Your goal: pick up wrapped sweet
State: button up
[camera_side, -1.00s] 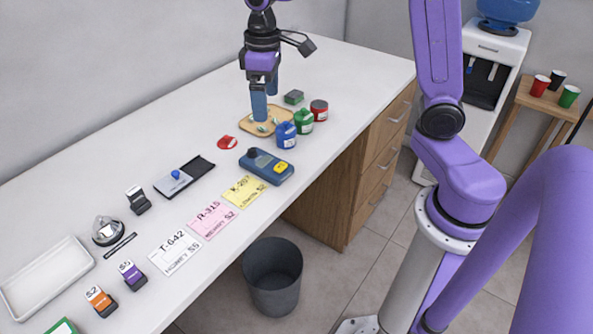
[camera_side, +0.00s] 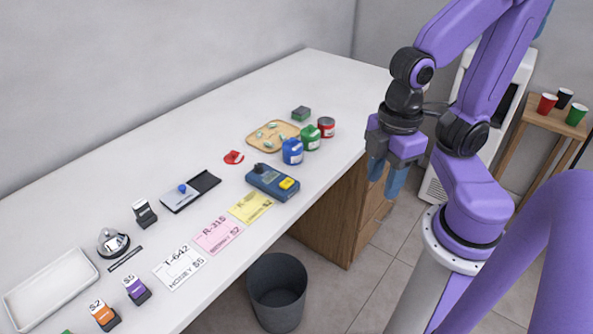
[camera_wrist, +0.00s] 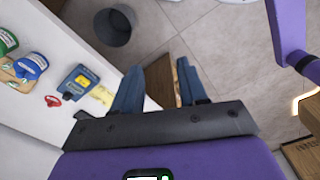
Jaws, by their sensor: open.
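Several small pale teal pieces, which look like wrapped sweets (camera_side: 272,125), lie on a tan wooden tray (camera_side: 252,141) toward the far end of the white counter. My gripper (camera_side: 386,182) is open and empty. It hangs to the right of the tray, past the counter's front edge, with its blue fingers pointing down.
Blue (camera_side: 292,151), green (camera_side: 311,138) and red (camera_side: 326,127) containers stand along the tray's right side. A dark green block (camera_side: 300,113) is behind it. A blue terminal (camera_side: 272,181) and a red item (camera_side: 233,157) are nearer. A bin (camera_side: 277,290) stands on the floor.

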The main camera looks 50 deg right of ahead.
jog(key=shift+c, duration=0.4)
jog(key=w+m+t, duration=0.1)
jog(key=w+m, duration=0.3)
jog(key=w, duration=0.6)
jog(key=m+t+h, duration=0.2)
jog(key=m+t, duration=0.1)
jog(key=m, duration=1)
send_over(283, 136)
jog(key=s, duration=0.3)
jog(key=f, duration=1.2)
jog(key=shift+a, duration=0.35)
jog(key=shift+x, duration=2.95)
jog(key=shift+w+r, duration=0.1)
jog(key=shift+w, duration=0.05)
